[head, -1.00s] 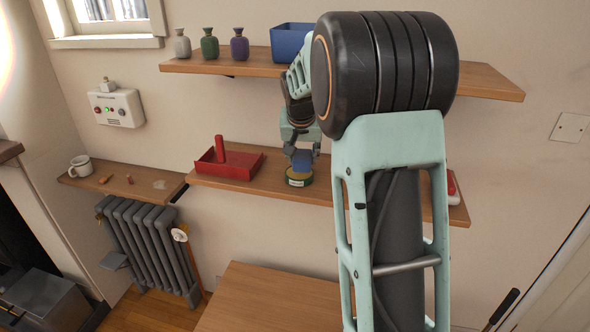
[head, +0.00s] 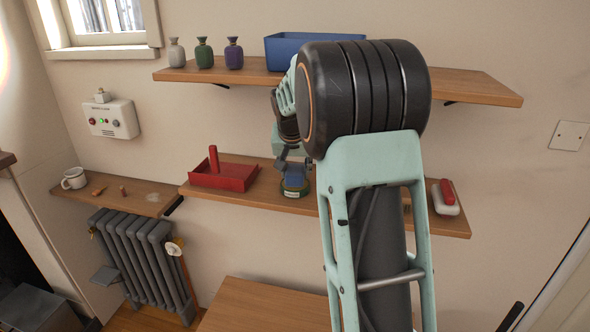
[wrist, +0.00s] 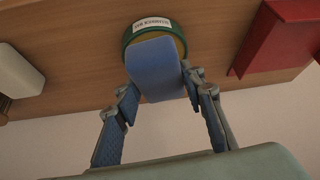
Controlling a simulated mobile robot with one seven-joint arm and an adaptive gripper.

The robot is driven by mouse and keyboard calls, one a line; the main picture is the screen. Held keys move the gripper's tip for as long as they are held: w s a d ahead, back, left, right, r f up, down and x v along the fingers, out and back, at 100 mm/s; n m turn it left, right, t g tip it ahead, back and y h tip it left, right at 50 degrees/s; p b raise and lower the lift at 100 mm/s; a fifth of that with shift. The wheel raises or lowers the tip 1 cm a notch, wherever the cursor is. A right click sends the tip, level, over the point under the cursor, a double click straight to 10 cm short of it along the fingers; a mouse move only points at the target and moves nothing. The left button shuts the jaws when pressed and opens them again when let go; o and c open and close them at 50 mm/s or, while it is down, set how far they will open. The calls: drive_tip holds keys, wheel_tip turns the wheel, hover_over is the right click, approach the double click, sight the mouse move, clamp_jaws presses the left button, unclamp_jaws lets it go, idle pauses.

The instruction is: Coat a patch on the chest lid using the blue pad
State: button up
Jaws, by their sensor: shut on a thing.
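My gripper (head: 292,164) is shut on the blue pad (head: 294,179) above the middle shelf. In the wrist view, the pad (wrist: 157,70) sits between the two fingers (wrist: 160,88). The pad is at a round green tin (head: 292,193) with a white label; the tin's yellowish inside shows around the pad in the wrist view (wrist: 179,42). The pad overlaps the tin's opening; I cannot tell if it touches the contents. A plain wooden top (head: 262,308), likely the chest lid, is low in the head view, partly hidden by my arm.
The middle shelf (head: 270,203) holds a red tray (head: 232,180) left of the tin and a red-and-white item (head: 446,198) at right. An upper shelf (head: 465,85) with a blue bin (head: 285,52) and bottles is overhead. A radiator (head: 145,255) stands lower left.

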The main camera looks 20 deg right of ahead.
drive_tip(key=shift+f+b, duration=0.5)
drive_tip(key=shift+f, duration=0.1)
idle(1.9)
drive_tip(key=shift+r, duration=0.15)
